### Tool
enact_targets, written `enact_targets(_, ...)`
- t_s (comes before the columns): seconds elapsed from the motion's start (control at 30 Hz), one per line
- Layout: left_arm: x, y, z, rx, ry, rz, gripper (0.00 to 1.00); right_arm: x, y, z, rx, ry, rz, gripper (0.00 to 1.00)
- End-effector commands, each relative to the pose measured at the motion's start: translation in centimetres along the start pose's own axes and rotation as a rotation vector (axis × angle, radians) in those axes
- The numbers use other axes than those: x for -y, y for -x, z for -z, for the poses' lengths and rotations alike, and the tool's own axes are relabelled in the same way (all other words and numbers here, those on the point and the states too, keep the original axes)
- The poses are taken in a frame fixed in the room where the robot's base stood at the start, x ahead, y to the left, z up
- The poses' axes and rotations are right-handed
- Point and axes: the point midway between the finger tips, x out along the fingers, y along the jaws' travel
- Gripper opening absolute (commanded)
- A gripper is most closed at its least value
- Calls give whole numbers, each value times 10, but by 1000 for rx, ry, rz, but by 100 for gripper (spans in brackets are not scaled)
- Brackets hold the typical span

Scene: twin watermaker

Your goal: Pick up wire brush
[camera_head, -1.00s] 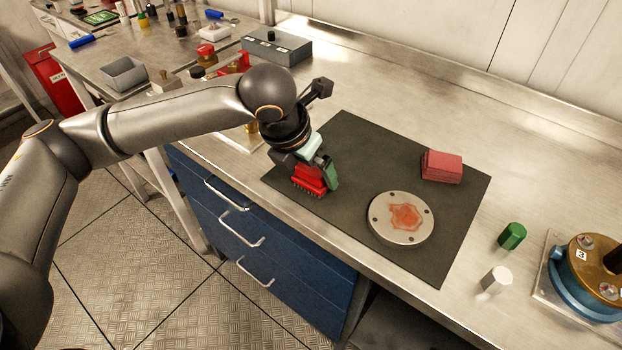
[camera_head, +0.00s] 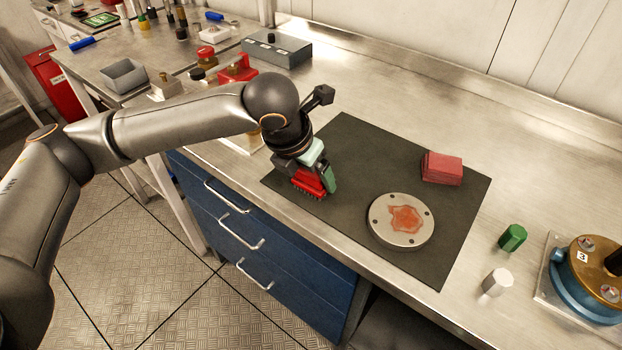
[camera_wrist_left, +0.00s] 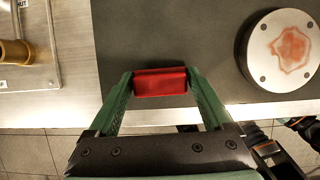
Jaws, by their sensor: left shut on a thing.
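The wire brush (camera_head: 308,184) has a red body with dark bristles below. It is at the left corner of the dark mat (camera_head: 345,140) on the steel bench. My left gripper (camera_head: 325,181), with green fingers, is shut on it from above. In the left wrist view the red brush (camera_wrist_left: 160,82) sits between the two green fingertips (camera_wrist_left: 160,84). Its bristles are hidden there. Whether the bristles touch the mat is hard to tell.
A round metal plate (camera_head: 386,231) with a rust-coloured stain lies on the mat, and a red pad stack (camera_head: 441,169) lies behind it. A green cylinder (camera_head: 512,237), a white cylinder (camera_head: 497,282) and a blue-and-brass housing (camera_head: 590,275) stand at right. Blue drawers (camera_head: 250,240) are below the front edge.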

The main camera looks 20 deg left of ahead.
Motion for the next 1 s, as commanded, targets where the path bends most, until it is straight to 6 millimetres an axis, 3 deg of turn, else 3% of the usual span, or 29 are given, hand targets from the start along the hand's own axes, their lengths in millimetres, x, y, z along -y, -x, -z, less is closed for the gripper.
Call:
enact_targets(0.47,0,12,-6,5,0,0,23,-1,2,2,0,0,-2,50)
enact_targets(0.6,0,32,-15,6,1,0,23,-2,4,5,-5,1,-5,50)
enact_targets(0.87,24,101,2,9,-5,0,23,-8,10,10,-9,0,-20,50)
enact_targets(1.0,41,128,26,6,-7,1,23,-10,12,3,3,-1,-24,50)
